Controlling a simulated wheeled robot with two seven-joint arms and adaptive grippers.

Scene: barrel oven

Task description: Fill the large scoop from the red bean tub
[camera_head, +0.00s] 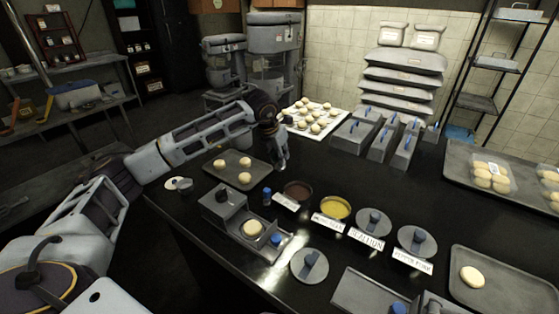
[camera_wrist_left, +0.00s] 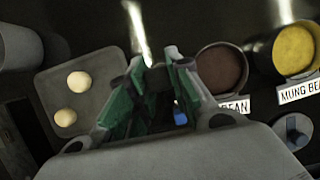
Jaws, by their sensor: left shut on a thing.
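The red bean tub (camera_head: 298,190) stands open on the black counter, with dark red-brown paste inside. In the left wrist view the tub (camera_wrist_left: 222,68) is right of the fingers, behind a label ending in BEAN. My left gripper (camera_head: 282,160) is above the counter, just behind and left of the tub and apart from it. In the left wrist view its green-padded fingers (camera_wrist_left: 150,88) are shut on a dark thing that looks like the large scoop. Most of it is hidden, and I cannot see whether it holds paste. My right gripper is not in view.
The open yellow mung bean tub (camera_head: 336,207) is to the right, then two lidded tubs (camera_head: 374,222). A loose lid (camera_head: 310,264) lies in front. A grey press (camera_head: 222,206) with a dough ball and a dough tray (camera_head: 224,166) are left. A small blue-topped item (camera_head: 267,196) stands beside the label.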

